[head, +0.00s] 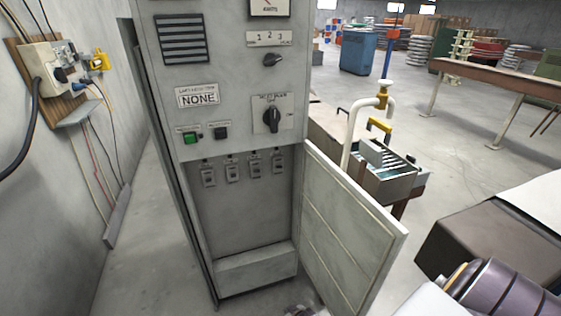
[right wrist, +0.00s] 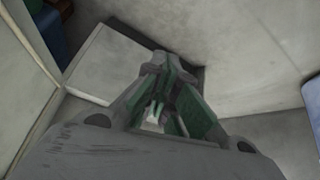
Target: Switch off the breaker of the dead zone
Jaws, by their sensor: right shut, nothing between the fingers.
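A grey control cabinet (head: 222,120) stands in the middle of the head view, its lower door (head: 350,235) swung open to the right. Inside the opening is a row of several small breakers, from the left one (head: 208,174) to the right one (head: 278,161). Their labels and lever positions are too small to read. Above them are a green button (head: 190,138), a dark button (head: 221,132), a rotary switch (head: 271,118) and a plate reading NONE (head: 198,96). My right gripper (right wrist: 172,70) is shut and empty in the right wrist view. My left gripper is not in view.
A pale box-like ledge (head: 257,270) lies along the cabinet's bottom. A wall with a socket board (head: 60,65) and cables is at the left. Grey floor is clear left of the cabinet.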

